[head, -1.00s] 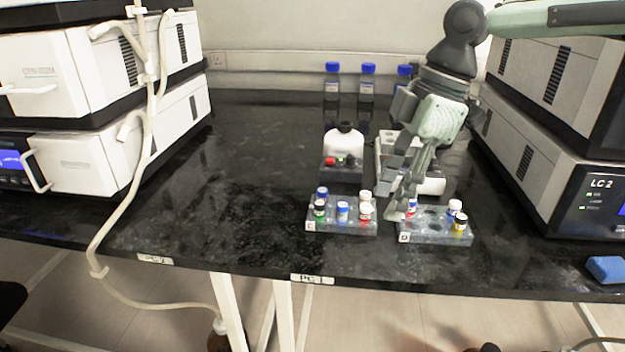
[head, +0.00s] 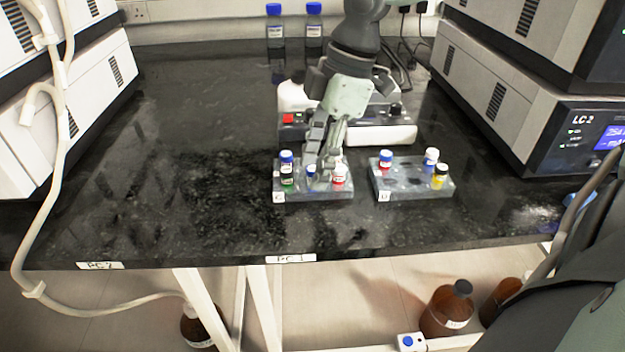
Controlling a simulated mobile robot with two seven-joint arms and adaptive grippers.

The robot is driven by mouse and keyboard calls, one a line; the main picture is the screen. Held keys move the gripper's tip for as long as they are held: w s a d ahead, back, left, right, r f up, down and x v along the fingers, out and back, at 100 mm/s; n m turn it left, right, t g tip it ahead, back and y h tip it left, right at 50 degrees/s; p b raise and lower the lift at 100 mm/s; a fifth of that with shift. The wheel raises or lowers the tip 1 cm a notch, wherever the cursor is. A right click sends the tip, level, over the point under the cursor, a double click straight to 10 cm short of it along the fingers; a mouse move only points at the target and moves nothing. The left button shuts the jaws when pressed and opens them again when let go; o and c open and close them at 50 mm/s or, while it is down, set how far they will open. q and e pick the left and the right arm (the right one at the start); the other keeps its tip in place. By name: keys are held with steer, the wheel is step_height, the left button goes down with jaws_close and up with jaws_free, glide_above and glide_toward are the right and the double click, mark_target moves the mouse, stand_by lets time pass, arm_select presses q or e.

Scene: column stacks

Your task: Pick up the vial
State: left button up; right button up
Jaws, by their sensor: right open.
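The task does not say which vial is meant. The fingers partly hide the rack's back right. I cannot tell whether they touch a vial. My left gripper is out of view.
Rack D (head: 412,188) stands just right with a few vials. Behind are a white bottle (head: 292,97) and a white device (head: 372,134). Instruments flank the dark bench (head: 180,190) on both sides. The bench left of rack C is clear.

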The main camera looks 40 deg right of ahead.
steer(key=shift+f, duration=0.2)
steer(key=c, duration=0.9)
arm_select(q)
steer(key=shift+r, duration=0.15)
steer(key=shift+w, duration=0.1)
arm_select(e)
steer(key=shift+r, duration=0.15)
steer(key=shift+w+r, duration=0.1)
steer(key=shift+r, duration=0.55)
step_height(320, 180, up, 3)
steer(key=shift+f+p, duration=0.1)
steer(key=shift+p, duration=0.3)
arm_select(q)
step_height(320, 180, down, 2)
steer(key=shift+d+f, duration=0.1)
arm_select(e)
steer(key=a+r, duration=0.2)
steer(key=a, duration=0.2)
steer(key=a+r, duration=0.2)
steer(key=a, duration=0.2)
steer(key=a+r, duration=0.2)
steer(key=a, duration=0.1)
steer(key=shift+w+a+r, duration=0.25)
steer(key=shift+a+r, duration=0.1)
steer(key=shift+a, duration=0.05)
